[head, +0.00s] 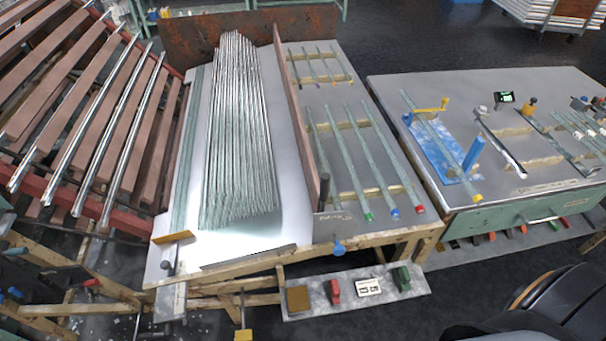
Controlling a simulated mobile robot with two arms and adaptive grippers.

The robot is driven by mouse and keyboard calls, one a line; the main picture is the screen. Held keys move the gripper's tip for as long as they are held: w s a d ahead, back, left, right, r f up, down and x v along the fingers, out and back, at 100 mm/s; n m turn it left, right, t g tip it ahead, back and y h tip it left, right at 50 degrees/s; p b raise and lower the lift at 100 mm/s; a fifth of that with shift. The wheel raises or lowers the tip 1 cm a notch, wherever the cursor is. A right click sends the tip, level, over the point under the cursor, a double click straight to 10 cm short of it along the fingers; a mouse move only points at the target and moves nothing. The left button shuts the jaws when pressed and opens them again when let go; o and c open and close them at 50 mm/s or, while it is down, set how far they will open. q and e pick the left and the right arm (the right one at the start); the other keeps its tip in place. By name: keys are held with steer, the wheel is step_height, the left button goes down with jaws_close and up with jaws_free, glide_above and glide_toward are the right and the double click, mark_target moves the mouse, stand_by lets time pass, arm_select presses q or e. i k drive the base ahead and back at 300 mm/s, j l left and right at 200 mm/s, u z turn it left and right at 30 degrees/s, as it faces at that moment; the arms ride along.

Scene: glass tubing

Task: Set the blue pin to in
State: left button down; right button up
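A blue pin with a rounded head (338,247) sticks out at the front edge of the middle table, below the glass tubes. How deep it sits is too small to tell. A thicker blue post (473,154) stands upright at the front of a blue plate (436,150) on the right table. A small blue piece (408,118) is at that plate's back left. Neither of my grippers is in view.
A bundle of glass tubes (236,140) lies on the middle table (292,150). Tubes with coloured ends rest on wooden strips beside it. A low shelf (318,302) holds a red block (335,291) and a green block (402,279). A slatted rack (85,110) stands left.

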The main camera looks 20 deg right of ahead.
mark_target(339, 250)
steer(key=l+z, duration=0.15)
steer(key=z, duration=0.8)
